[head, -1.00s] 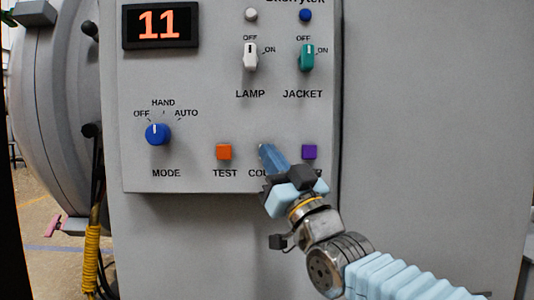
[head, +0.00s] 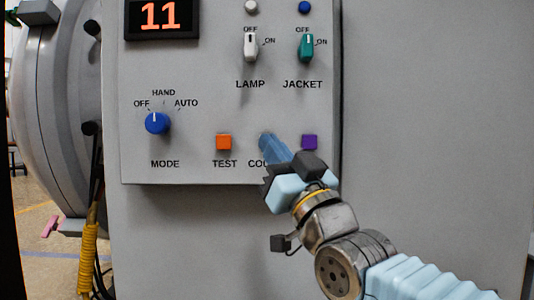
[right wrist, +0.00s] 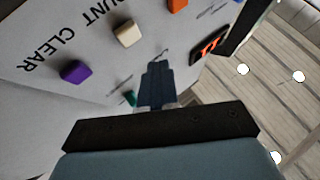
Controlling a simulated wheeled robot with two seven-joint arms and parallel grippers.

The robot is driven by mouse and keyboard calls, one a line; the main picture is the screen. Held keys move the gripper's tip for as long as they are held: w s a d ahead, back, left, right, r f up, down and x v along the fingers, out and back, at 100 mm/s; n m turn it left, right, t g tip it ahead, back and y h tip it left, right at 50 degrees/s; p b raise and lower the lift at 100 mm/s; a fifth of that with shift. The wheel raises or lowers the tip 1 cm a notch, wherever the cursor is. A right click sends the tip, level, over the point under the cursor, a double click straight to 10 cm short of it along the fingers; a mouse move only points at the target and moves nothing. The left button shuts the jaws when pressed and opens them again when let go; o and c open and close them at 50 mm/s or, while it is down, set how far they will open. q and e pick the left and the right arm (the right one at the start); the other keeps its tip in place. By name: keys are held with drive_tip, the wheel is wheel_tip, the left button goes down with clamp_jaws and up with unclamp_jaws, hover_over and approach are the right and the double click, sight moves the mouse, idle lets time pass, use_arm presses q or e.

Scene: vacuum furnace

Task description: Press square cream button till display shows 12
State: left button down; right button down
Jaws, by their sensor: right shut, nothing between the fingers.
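The square cream button (right wrist: 127,34) shows on the panel in the right wrist view, above the word COUNT. In the head view it is hidden behind my right gripper (head: 267,141). That gripper is shut and empty, its blue fingers pointing at the panel between the orange and purple buttons. In the right wrist view the fingertips (right wrist: 156,68) appear a little below and right of the cream button; I cannot tell the depth gap. The display (head: 161,17) reads 11 in orange digits. My left gripper is not in view.
An orange TEST button (head: 224,142) and a purple button (head: 309,142) flank the fingers. Above are the blue mode knob (head: 157,123), white lamp switch (head: 251,47) and teal jacket switch (head: 306,47). The cabinet front right of the panel is clear.

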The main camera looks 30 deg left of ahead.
drive_tip(key=shift+s+d+b, duration=0.3)
drive_tip(key=shift+s, duration=0.2)
drive_tip(key=shift+s+d+b, duration=0.25)
drive_tip(key=shift+s, duration=0.2)
